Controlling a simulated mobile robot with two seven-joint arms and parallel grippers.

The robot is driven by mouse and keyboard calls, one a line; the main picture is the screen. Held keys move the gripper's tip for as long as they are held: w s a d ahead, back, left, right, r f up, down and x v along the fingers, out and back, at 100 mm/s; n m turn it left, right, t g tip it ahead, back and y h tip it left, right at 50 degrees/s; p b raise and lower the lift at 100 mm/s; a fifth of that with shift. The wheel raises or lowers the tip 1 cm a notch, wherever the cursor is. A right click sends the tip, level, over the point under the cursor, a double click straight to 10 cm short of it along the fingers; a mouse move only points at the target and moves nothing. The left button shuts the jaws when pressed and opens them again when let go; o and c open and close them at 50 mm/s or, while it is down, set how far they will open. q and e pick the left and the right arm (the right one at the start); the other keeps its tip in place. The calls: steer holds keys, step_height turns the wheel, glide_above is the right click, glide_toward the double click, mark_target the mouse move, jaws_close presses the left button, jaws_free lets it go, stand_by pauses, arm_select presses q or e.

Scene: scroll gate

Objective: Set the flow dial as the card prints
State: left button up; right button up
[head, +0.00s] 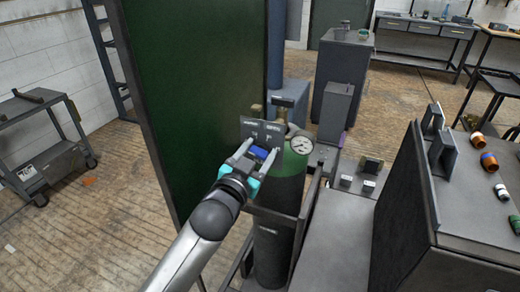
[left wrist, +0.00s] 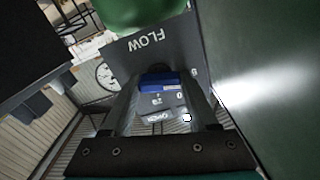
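A dark grey flow panel (head: 248,127) stands by the neck of a green cylinder (head: 276,188). In the left wrist view the panel (left wrist: 128,48) reads FLOW upside down, with small pale marks lower on it. A blue block (left wrist: 160,80), which looks like the dial's handle, sits in front of the panel; it also shows in the head view (head: 260,153). My left gripper (head: 254,152) has its fingers spread on both sides of the blue block. Whether they touch it is unclear. The dial's setting and the card's print are not readable. My right gripper is out of view.
A round gauge (head: 301,145) sits right of the panel. A tall green board (head: 195,90) stands close on the left. A grey bench (head: 475,215) with several small fittings is at the right. A grey cart (head: 45,150) stands far left, with open floor between.

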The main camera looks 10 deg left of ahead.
arm_select(q)
jaws_close()
stand_by(0.3)
steer(key=shift+m+p, duration=1.1)
steer(key=shift+m, duration=0.1)
steer(key=shift+d+m+p, duration=0.1)
steer(key=shift+m+p, duration=0.5)
steer(key=shift+m, duration=0.2)
steer(key=m+p, duration=0.1)
steer(key=m, duration=0.2)
steer(key=shift+d+f+m+p, duration=0.15)
steer(key=shift+m+p, duration=0.4)
steer(key=shift+m, duration=0.75)
